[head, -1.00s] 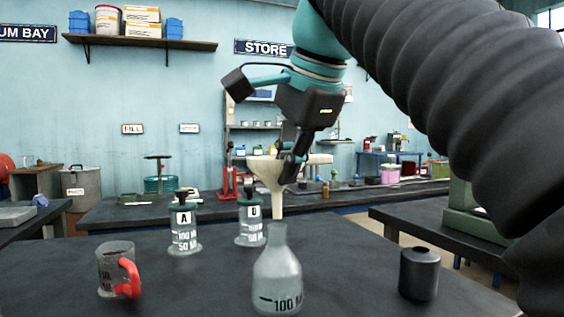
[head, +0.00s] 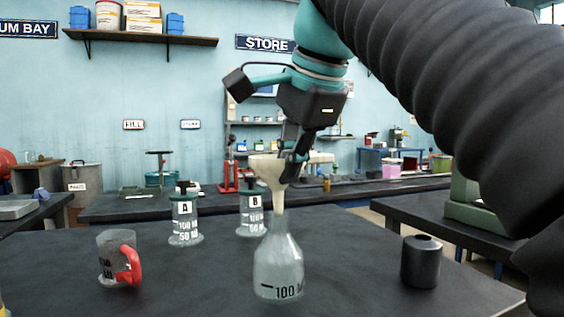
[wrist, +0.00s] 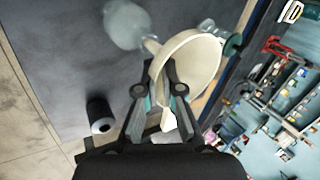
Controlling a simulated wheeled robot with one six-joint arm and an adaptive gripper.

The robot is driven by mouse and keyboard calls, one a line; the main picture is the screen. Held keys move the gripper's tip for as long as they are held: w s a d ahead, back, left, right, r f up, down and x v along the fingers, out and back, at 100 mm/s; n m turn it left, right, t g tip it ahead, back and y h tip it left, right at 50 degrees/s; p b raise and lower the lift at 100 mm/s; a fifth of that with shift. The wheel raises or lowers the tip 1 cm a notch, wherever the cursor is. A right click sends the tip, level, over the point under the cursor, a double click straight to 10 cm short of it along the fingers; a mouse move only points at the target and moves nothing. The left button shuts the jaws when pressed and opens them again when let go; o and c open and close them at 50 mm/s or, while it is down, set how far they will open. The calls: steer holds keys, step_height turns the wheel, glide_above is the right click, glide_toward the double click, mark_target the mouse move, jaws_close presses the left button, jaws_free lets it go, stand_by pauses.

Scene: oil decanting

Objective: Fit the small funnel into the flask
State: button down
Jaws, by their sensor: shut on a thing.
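The funnel (head: 267,168) is cream-coloured, with a wide cone and a thin stem, and is held upright above the flask. The flask (head: 279,268) is clear glass, marked 100, and stands on the dark bench. The stem's lower end meets the flask's mouth in the head view; I cannot tell how far inside it is. The wrist view shows the funnel cone (wrist: 196,60) and the flask (wrist: 126,24), with the stem pointing at the neck. My gripper (head: 295,168) is shut on the funnel's side at the right; its fingers (wrist: 161,68) show in the wrist view.
Bottle A (head: 184,220) and bottle B (head: 252,215) stand behind the flask. A beaker with a red handle (head: 119,258) is at the left, a black cylinder (head: 420,262) at the right. The bench (head: 345,270) is clear between flask and cylinder.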

steer(key=shift+f+b, duration=1.3)
steer(key=shift+f, duration=0.5)
steer(key=c, duration=1.2)
jaws_free()
steer(key=shift+c, duration=0.2)
steer(key=shift+r, duration=0.1)
steer(key=v, duration=0.7)
steer(key=shift+s+r, duration=0.1)
steer(key=shift+r, duration=0.05)
